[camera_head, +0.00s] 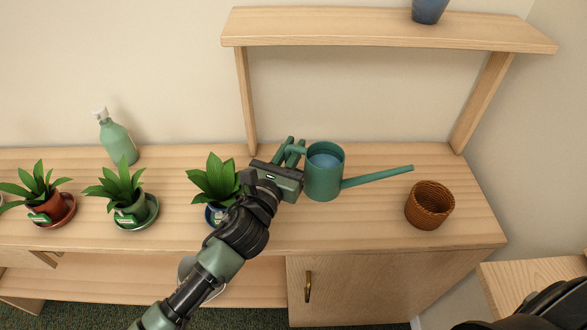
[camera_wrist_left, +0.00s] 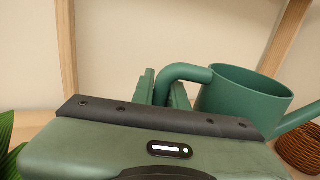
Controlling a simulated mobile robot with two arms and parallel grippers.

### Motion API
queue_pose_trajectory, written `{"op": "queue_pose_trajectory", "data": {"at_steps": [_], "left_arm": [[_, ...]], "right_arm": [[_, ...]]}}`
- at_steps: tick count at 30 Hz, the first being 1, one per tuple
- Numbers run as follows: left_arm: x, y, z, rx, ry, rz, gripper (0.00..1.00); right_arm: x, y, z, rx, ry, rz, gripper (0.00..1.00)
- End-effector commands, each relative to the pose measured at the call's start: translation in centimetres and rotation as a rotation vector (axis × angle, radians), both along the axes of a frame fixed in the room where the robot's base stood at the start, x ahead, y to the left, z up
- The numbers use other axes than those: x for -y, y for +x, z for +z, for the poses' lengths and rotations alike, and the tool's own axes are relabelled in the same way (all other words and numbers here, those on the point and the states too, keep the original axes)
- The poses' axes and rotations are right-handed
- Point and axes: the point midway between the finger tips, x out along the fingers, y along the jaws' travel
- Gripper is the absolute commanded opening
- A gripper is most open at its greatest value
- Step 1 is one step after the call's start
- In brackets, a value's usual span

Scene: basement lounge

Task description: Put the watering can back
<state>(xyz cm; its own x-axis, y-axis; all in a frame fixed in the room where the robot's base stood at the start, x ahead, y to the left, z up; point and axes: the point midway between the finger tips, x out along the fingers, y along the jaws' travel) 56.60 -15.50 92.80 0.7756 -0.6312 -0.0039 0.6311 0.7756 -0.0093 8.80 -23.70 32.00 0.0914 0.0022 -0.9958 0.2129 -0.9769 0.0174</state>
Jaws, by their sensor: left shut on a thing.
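The green watering can (camera_head: 322,178) is upright, with its long spout pointing right and bluish water showing in its open top. It also shows in the left wrist view (camera_wrist_left: 240,98). My left gripper (camera_head: 291,150) is shut on the can's handle (camera_wrist_left: 178,76), at the left side of the can. The can appears over the wooden counter (camera_head: 300,232); I cannot tell whether its base touches the counter. My right gripper is not in view; a dark part of me shows at the bottom right corner.
A wicker pot (camera_head: 430,205) stands right of the can, below the spout tip. Potted plants (camera_head: 128,190) and a green bottle (camera_head: 117,140) stand left. A raised shelf (camera_head: 370,27) above holds a blue pot (camera_head: 429,10). The counter's front right is clear.

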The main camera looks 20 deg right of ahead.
Motion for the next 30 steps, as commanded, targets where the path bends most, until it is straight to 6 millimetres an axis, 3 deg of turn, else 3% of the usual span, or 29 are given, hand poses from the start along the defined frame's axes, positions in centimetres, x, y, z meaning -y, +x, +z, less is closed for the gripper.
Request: {"op": "queue_pose_trajectory", "data": {"at_steps": [14,27,28,30], "left_arm": [[0.1,0.0,-5.3,0.0,-0.006,-0.001,0.0],[0.1,0.0,-6.0,0.003,-0.005,-0.002,0.0],[0.0,0.0,-6.1,0.001,-0.001,-0.001,0.22],[0.0,0.0,-6.1,0.001,-0.001,-0.001,0.36]], "right_arm": [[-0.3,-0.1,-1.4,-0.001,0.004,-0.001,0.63],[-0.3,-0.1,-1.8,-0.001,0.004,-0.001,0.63],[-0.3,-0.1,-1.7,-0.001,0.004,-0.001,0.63],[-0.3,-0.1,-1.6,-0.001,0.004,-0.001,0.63]]}}
